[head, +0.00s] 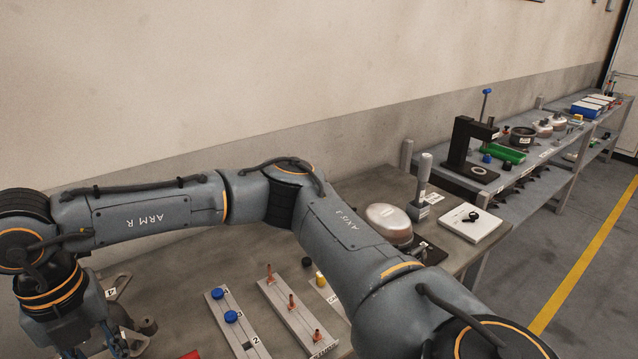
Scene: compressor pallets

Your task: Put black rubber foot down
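A small black piece (307,262), which may be the black rubber foot, sits on the grey workbench beside a yellow-topped piece (320,278). My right arm, marked ARM R, reaches in from the lower right across the bench to the far left. Its gripper (105,342) points down at the lower left, partly cut off by the bottom edge. Whether its fingers are open or hold anything cannot be made out. A grey metal part (140,325) lies close beside it. My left gripper is not in view.
A rail with blue caps (231,316) and a rail with copper fittings (291,302) lie at the front. A domed metal housing (388,220) and a white board with black pieces (470,222) stand right. A black press (468,150) stands on the bench beyond.

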